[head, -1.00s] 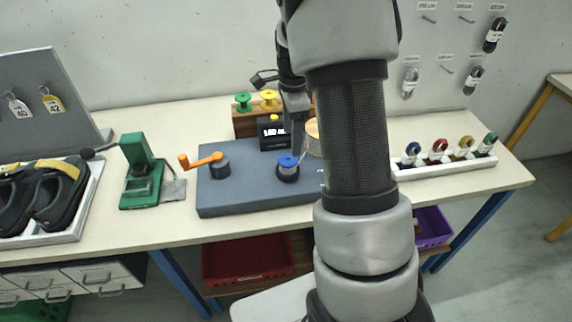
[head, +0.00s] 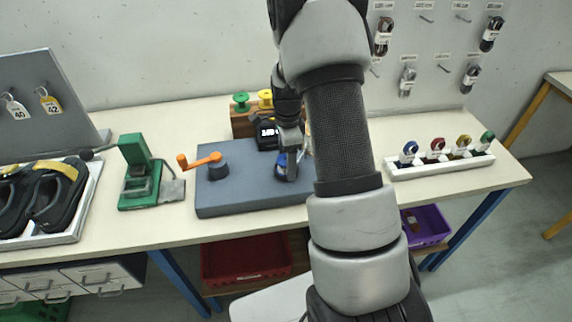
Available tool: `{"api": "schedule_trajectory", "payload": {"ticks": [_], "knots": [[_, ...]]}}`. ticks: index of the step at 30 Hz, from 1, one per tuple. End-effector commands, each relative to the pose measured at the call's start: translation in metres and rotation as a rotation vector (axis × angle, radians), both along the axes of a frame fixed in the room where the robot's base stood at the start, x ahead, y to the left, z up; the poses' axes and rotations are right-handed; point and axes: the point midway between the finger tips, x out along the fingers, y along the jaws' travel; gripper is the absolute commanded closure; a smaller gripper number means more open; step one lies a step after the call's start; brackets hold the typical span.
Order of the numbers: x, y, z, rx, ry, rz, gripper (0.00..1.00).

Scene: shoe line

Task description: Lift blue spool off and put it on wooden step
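The blue spool (head: 281,159) sits on the grey winding base, now mostly hidden behind my gripper. My gripper (head: 287,168) points down over the spool, with its fingers at the spool's height. I cannot tell whether the fingers are closed on it. The wooden step (head: 242,124) stands at the back of the bench behind the base. A green spool (head: 241,102) and a yellow spool (head: 265,98) sit on its top. My arm hides the step's right part.
A green press (head: 137,172) stands to the left. A white rack (head: 441,165) with several coloured rolls is at right. Bare bench lies between press and step.

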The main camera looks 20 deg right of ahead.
Motion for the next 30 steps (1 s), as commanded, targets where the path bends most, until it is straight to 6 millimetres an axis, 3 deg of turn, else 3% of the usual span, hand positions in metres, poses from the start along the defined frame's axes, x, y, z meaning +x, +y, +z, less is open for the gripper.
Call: {"api": "schedule_trajectory", "payload": {"ticks": [2, 9, 11, 20, 30], "knots": [[0.0, 0.0, 0.0, 0.0, 0.0, 0.0, 0.37], [0.0, 0.0, 0.0, 0.0, 0.0, 0.0, 0.78], [0.0, 0.0, 0.001, 0.0, 0.0, 0.0, 0.85], [0.001, 0.0, 0.008, 0.0, -0.003, 0.0, 0.85], [0.001, 0.0, 0.073, -0.001, -0.005, 0.0, 0.85]]}}
